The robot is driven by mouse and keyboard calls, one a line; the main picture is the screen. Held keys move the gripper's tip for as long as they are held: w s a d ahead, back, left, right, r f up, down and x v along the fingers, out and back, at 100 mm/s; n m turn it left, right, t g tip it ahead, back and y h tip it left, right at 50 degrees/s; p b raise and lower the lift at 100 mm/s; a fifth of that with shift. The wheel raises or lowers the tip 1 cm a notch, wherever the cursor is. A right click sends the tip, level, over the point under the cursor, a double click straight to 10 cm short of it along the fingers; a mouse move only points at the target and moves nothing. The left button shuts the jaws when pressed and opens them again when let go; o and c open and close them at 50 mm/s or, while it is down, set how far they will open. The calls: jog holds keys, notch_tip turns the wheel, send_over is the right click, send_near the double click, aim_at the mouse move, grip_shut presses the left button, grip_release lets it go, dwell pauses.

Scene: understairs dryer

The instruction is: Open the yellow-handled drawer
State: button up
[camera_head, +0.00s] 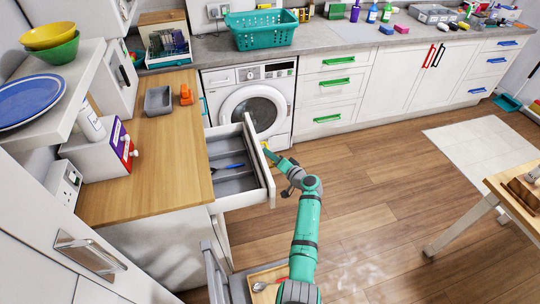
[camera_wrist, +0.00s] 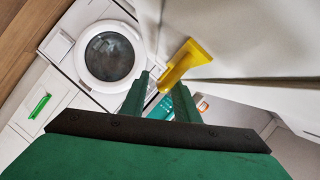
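The yellow handle (camera_head: 266,147) is on the front of the upper drawer (camera_head: 268,182) below the wooden counter, partly hidden by my gripper in the head view. That drawer stands pulled well out, showing a grey divided inside with a blue utensil. In the wrist view the yellow handle (camera_wrist: 188,62) slants just beyond my gripper (camera_wrist: 164,86), its lower end between the fingertips. The fingers are apart, with a gap beside the handle. My gripper (camera_head: 278,160) is at the drawer front's outer side. I cannot tell whether a finger touches the handle.
A lower drawer (camera_head: 215,270) is also out, with a wooden tray and a spoon in it. The washing machine (camera_head: 252,105) stands behind the drawers. Green-handled drawers (camera_head: 330,85) are to its right. The wooden floor (camera_head: 370,190) right of my arm is clear.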

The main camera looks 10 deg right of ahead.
jog(key=v, duration=1)
jog(key=shift+a, duration=0.1)
dwell(0.3)
